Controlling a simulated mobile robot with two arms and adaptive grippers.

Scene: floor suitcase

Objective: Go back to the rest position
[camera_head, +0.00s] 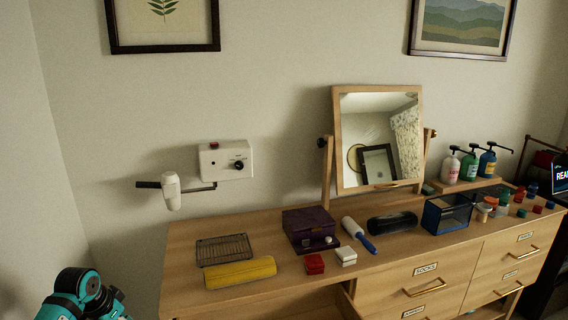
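Neither of my grippers shows in the head view. A teal and black part of my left arm comes in at the lower left corner, beside the wooden dresser (190,285) and apart from it. My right arm is out of view. What either gripper holds, if anything, cannot be seen.
The dresser top bears a wire rack (224,250), a yellow roll (240,272), a purple box (309,228), a lint roller (358,235), a dark case (392,222) and a tilting mirror (380,140). Pump bottles (469,163) stand right. A white wall device (226,160) hangs left.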

